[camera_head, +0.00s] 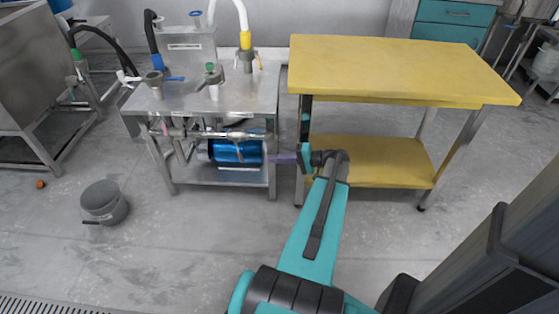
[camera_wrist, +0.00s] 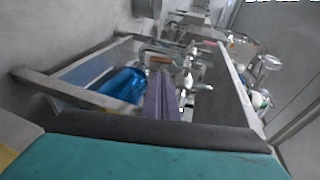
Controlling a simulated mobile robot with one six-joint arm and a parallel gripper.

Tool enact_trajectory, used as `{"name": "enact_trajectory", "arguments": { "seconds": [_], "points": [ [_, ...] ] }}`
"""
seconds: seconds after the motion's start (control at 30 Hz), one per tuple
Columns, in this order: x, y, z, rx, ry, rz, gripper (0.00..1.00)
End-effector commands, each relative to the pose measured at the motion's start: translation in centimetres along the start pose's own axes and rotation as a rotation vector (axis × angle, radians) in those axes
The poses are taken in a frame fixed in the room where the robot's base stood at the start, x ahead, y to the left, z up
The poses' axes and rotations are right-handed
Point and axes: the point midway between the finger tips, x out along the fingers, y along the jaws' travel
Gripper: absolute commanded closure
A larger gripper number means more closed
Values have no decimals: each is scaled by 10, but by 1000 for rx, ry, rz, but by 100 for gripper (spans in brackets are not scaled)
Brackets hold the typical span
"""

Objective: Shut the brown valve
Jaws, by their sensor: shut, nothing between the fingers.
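A steel bench (camera_head: 252,92) carries pipes and valves along its front, above a blue motor (camera_head: 238,151). In the wrist view a small reddish-brown handle (camera_wrist: 160,59), apparently the brown valve, sits among the pipes beyond the fingertips, beside the blue motor (camera_wrist: 122,84). Its turn position is too small to read. In the head view I cannot clearly pick it out. My gripper (camera_head: 272,158) is at the right front leg of the bench, with purple fingers pointing left. In the wrist view my gripper (camera_wrist: 161,82) is shut and empty, apart from the handle.
A yellow table (camera_head: 390,68) with a lower yellow shelf (camera_head: 385,172) stands right of the bench, close to my arm. Hoses rise from the bench top. A grey bucket (camera_head: 104,202) stands on the floor at left. The floor before the bench is clear.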

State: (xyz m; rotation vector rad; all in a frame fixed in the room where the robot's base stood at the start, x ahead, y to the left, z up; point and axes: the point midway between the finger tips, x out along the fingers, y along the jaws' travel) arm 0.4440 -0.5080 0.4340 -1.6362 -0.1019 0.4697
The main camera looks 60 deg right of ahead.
Motion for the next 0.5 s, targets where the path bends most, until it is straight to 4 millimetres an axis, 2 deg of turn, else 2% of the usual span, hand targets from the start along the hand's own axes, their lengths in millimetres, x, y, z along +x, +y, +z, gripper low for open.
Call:
{"name": "enact_trajectory", "arguments": {
  "seconds": [0.5],
  "points": [
    [74,1,1,0,-2,-1,100]
  ]
}}
